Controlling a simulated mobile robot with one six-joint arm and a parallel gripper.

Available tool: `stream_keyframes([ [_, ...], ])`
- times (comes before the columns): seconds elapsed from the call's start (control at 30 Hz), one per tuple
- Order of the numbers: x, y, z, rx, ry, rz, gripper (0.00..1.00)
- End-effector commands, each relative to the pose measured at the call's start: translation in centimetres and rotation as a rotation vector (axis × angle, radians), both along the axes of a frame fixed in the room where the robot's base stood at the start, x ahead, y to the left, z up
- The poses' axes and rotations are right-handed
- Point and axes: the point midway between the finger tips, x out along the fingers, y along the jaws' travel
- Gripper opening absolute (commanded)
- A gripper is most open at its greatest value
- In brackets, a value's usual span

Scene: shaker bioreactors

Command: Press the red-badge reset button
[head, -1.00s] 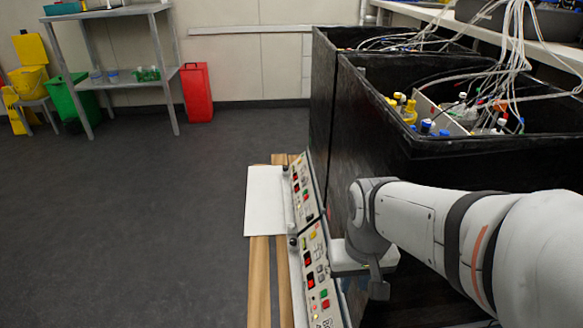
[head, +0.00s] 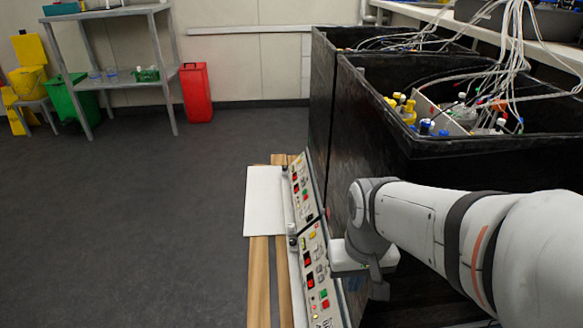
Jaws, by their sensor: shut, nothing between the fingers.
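Two slanted light-grey control panels run along the front of the black shaker boxes. The near panel (head: 317,272) carries red displays, a yellow button (head: 312,235), a green button (head: 323,293) and a red button (head: 325,304). The far panel (head: 301,190) has similar small red and green parts. I cannot tell which button bears the red badge; the marks are too small. My gripper (head: 348,258) is at the near panel's right edge, in front of the near box. Its fingers are largely hidden, and I cannot see whether it touches the panel.
Two open black boxes (head: 425,158) hold bottles and cables at the right. A white board (head: 263,200) lies on wooden rails (head: 259,280) left of the panels. The dark floor (head: 150,230) at left is clear. A red bin (head: 196,92) and metal shelf (head: 120,82) stand by the wall.

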Motion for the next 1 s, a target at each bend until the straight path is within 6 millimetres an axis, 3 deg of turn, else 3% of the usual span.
stream_keyframes([
  [0.57,0.0,0.0,0.0,0.000,0.000,0.000,0.00],
  [0.67,0.0,0.0,0.8,0.001,-0.001,0.000,0.00],
  [0.77,0.1,0.1,2.8,0.004,-0.006,0.001,0.00],
  [1.0,0.7,0.5,11.5,0.020,-0.032,0.007,0.00],
])
